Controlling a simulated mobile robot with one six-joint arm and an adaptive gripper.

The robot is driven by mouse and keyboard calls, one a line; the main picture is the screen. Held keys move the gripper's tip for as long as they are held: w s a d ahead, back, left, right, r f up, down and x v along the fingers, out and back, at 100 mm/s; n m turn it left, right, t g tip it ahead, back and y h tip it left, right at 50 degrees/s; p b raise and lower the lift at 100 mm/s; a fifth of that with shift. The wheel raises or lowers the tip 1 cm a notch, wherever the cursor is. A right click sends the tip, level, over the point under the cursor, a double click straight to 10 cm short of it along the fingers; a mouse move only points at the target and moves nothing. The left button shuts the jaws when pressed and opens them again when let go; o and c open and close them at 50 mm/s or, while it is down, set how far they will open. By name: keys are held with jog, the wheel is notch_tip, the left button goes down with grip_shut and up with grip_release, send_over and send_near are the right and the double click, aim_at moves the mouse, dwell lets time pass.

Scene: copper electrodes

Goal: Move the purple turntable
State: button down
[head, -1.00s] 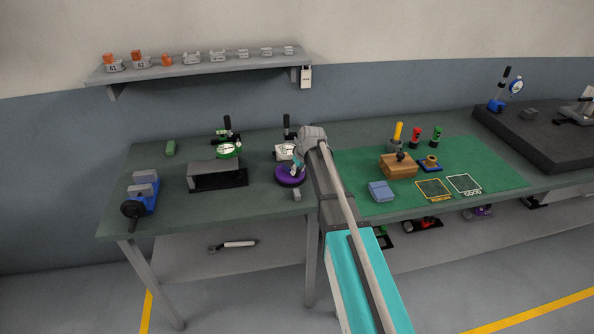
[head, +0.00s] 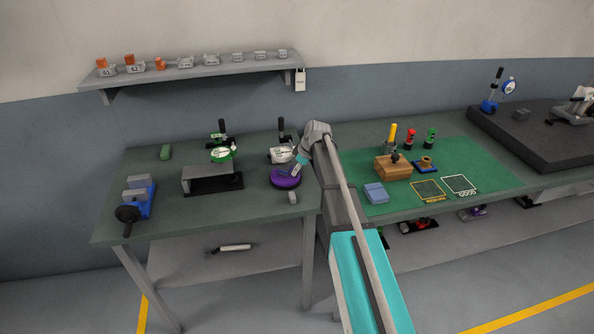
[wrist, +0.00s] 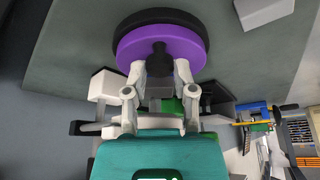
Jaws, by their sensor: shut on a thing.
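The purple turntable (head: 285,178) sits on the green-grey bench, right of the middle of its left part. It is a round purple disc on a black base, and the disc fills the top of the wrist view (wrist: 185,42). My gripper (head: 300,160) reaches down to it from the right. In the wrist view my gripper's fingers (wrist: 160,72) are shut around a dark post at the disc's middle. The arm hides the bench just right of the turntable in the head view.
A dial gauge (head: 281,154) stands close behind the turntable. A small grey block (head: 293,197) lies just in front of it. A grey block on a black base (head: 211,182) stands to the left. The green mat (head: 485,165) carries a wooden block (head: 392,167).

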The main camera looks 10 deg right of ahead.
jog(key=shift+w+d+n+g+y, duration=0.2)
jog(key=shift+w+n+g, duration=0.2)
jog(key=shift+n, duration=0.55)
jog(key=shift+w+d+n+g+y, duration=0.2)
jog(key=shift+w+n+g, duration=0.15)
jog(key=shift+n, duration=0.6)
jog(key=shift+w+n, duration=0.15)
jog(key=shift+n, duration=0.15)
jog(key=shift+c, duration=2.1)
grip_release()
